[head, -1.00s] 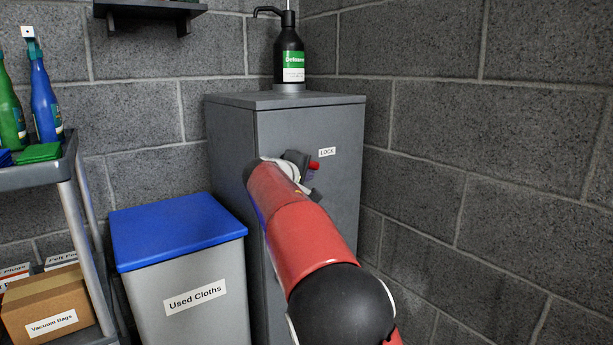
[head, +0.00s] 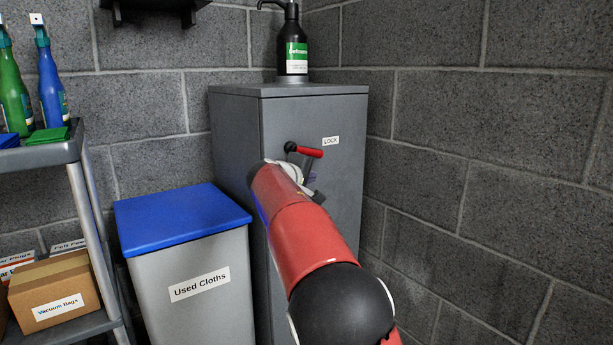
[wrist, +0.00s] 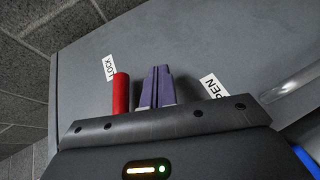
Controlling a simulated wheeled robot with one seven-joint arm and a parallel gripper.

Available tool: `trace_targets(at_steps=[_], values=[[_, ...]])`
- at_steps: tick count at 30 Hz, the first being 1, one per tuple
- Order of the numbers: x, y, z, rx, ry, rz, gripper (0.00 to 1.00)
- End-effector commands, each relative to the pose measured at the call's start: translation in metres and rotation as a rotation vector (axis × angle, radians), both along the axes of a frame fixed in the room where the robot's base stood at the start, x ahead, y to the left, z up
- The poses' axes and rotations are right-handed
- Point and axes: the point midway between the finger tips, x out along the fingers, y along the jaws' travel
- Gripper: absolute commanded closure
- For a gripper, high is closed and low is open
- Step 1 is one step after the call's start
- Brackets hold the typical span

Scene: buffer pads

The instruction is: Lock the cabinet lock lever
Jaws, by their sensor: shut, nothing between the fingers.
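The lock lever has a black pivot and a red handle (head: 309,152) on the grey cabinet's front (head: 340,200). In the head view the handle points right and slightly down, its tip just below the LOCK label (head: 330,141). My gripper (head: 312,178) is just below the handle, partly hidden behind my red arm. In the wrist view its purple fingers (wrist: 157,70) are together and empty. The red handle (wrist: 121,92) stands left of them with a small gap; its base is hidden by the gripper body. The "OPEN" label (wrist: 214,90) is right of the fingers, partly cut off.
A grey bin with a blue lid (head: 180,226) stands left of the cabinet. A black pump bottle (head: 291,45) is on the cabinet top. A cart (head: 85,200) with spray bottles and boxes is far left. A block wall (head: 480,180) closes the right side.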

Motion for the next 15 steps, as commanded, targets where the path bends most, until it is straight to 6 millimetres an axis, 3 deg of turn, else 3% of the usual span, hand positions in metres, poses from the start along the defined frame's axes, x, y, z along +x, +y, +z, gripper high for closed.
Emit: trace_targets(at_steps=[1, 9, 15], values=[[-0.007, 0.004, -0.01, 0.001, 0.0, 0.003, 1.0], [-0.061, 0.034, -0.014, 0.001, 0.001, 0.003, 1.0], [-0.082, 0.045, -0.016, 0.0, 0.001, 0.001, 1.0]])
